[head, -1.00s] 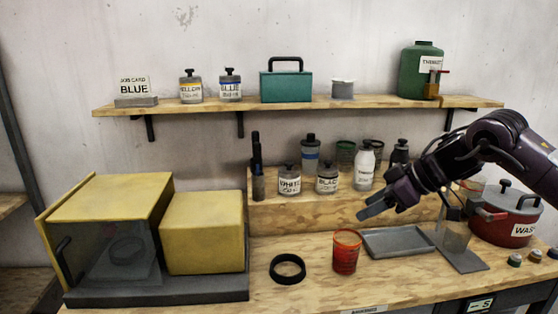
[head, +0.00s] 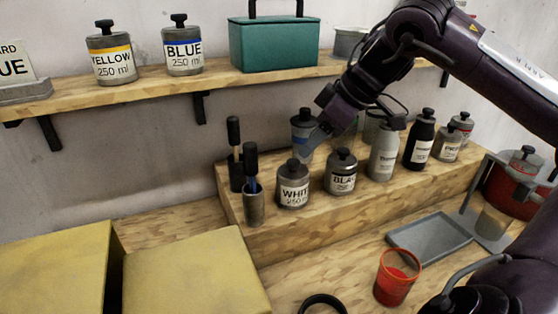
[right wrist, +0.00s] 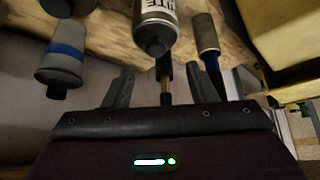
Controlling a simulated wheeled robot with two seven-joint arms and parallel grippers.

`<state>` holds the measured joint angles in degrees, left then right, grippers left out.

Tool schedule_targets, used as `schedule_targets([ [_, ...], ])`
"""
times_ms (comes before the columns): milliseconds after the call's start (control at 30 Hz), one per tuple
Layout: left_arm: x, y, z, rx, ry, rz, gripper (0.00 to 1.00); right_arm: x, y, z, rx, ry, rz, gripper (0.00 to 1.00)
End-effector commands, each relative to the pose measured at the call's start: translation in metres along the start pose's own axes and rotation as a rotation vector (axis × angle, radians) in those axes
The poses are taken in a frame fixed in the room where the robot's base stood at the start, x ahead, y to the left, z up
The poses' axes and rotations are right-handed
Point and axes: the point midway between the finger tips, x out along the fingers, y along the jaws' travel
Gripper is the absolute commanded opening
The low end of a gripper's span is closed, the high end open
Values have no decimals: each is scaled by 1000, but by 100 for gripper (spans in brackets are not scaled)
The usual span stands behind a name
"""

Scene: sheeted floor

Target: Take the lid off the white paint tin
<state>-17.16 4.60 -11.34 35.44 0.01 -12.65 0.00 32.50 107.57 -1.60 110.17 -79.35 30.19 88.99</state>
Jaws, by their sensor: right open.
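The white paint tin (head: 292,192) is a small grey tin with a white label and a dark knobbed lid (head: 293,166), standing on the raised wooden step. The lid is on it. My right gripper (head: 309,146) is open, with its fingers just above and slightly right of the lid, seemingly apart from it. In the right wrist view the tin (right wrist: 156,18) shows upside down, its lid knob (right wrist: 156,47) lying between the two spread fingers of my gripper (right wrist: 158,80). My left gripper is not in view.
A black-labelled tin (head: 341,176) stands close right of the white one, a blue-banded bottle (head: 303,122) behind. A brush holder (head: 254,208) is close on the left. A red cup (head: 396,278) and grey tray (head: 430,238) are on the bench below.

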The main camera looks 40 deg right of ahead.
Motion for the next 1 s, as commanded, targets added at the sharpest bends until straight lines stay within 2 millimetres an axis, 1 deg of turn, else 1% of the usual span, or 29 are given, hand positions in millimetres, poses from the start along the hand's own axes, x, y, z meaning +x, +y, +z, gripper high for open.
schedule_targets([
  [33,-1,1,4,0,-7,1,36,6,-1,0,-1,-2,-4,52],
  [167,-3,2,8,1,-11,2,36,21,0,0,0,-3,-5,52],
  [267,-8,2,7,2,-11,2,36,32,3,-1,1,-2,-6,52],
  [367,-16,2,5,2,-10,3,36,48,6,-2,2,-4,-7,52],
  [500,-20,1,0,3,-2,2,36,66,7,-2,0,-2,-5,52],
  [600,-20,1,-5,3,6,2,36,71,7,-2,-1,-1,-4,52],
  [800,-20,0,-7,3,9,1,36,72,7,-2,-1,0,-2,52],
  [1000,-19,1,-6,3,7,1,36,72,7,-2,-1,0,-2,26],
])
